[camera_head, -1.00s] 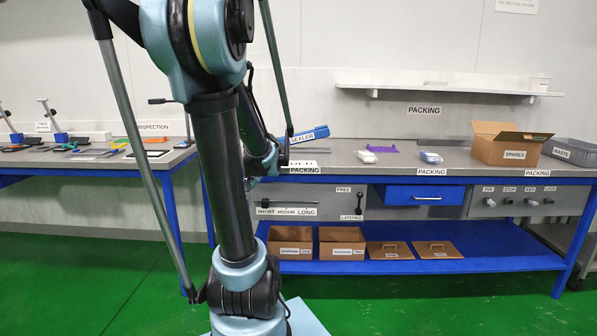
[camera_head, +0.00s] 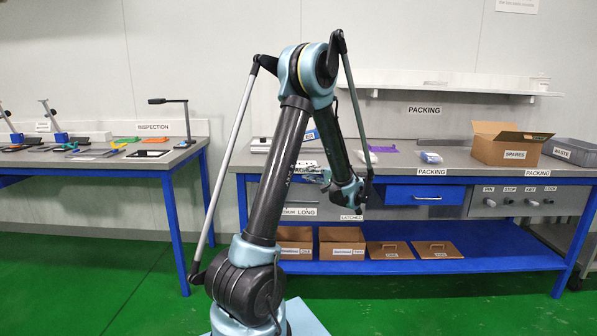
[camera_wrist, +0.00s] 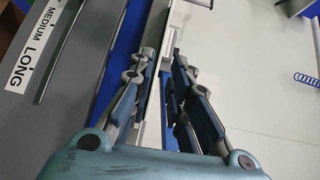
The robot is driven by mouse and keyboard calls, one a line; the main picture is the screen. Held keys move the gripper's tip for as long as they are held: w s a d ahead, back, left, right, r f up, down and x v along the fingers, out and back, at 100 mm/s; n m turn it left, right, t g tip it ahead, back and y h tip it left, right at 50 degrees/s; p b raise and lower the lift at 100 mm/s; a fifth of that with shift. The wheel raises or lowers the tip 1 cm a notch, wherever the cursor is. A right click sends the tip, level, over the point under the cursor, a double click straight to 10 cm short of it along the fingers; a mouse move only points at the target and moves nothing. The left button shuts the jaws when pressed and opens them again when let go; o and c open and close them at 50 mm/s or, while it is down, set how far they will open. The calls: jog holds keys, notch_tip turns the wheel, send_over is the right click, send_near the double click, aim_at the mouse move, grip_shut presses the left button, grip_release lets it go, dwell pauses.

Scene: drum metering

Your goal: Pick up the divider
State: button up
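I cannot tell for sure which thing is the divider. Two flat brown boards with handles, a left one (camera_head: 389,251) and a right one (camera_head: 437,250), lie on the blue lower shelf, their labels too small to read. My gripper (camera_head: 318,176) is in front of the packing bench, partly behind my arm. In the wrist view my gripper (camera_wrist: 168,58) is open, its fingers apart, with a white part of the scene visible between them. I see nothing held.
The packing bench (camera_head: 470,181) carries a SPARES box (camera_head: 505,151), a purple piece (camera_head: 384,149) and bagged items. Brown boxes (camera_head: 341,244) stand on its lower shelf (camera_head: 480,262). The inspection table (camera_head: 100,165) is at left. Green floor in front is clear.

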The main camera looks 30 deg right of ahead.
jog(key=w+t, duration=0.1)
jog(key=w, duration=0.7)
jog(key=shift+d+f+m+h, duration=0.2)
jog(key=shift+d+m+h, duration=0.1)
jog(key=shift+d+h, duration=0.1)
jog(key=shift+c, duration=0.4)
jog(key=shift+w, duration=0.1)
grip_shut()
notch_tip(320, 180, up, 2)
jog(key=shift+r, duration=0.25)
